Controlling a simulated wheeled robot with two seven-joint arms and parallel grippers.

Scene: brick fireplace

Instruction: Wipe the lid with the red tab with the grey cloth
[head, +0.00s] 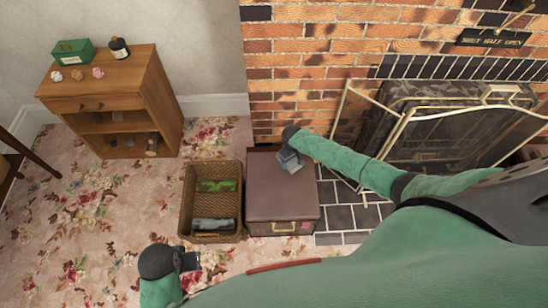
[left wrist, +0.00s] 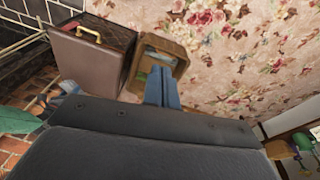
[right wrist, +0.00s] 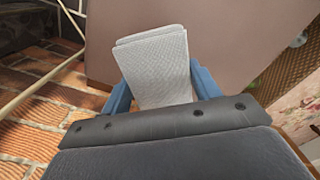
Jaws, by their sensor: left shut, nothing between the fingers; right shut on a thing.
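The brown box (head: 270,228) stands on the floor before the fireplace, its flat brown lid (head: 270,190) closed. A brass handle and a small reddish patch (head: 305,226), perhaps the red tab, show on its front. My right gripper (head: 290,158) is shut on the folded grey cloth (right wrist: 155,65) above the lid's far right part. I cannot tell whether the cloth touches the lid. My left gripper (head: 190,262) is shut and empty, low in front of the basket and well away from the lid. The box also shows in the left wrist view (left wrist: 85,60).
A wicker basket (head: 186,205) stands left of the box, holding a green item (head: 216,186) and a grey-blue item (head: 212,225). A brass-framed fire screen (head: 375,145) stands right of the box. A wooden shelf unit (head: 110,85) is back left. Flowered carpet on the left is clear.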

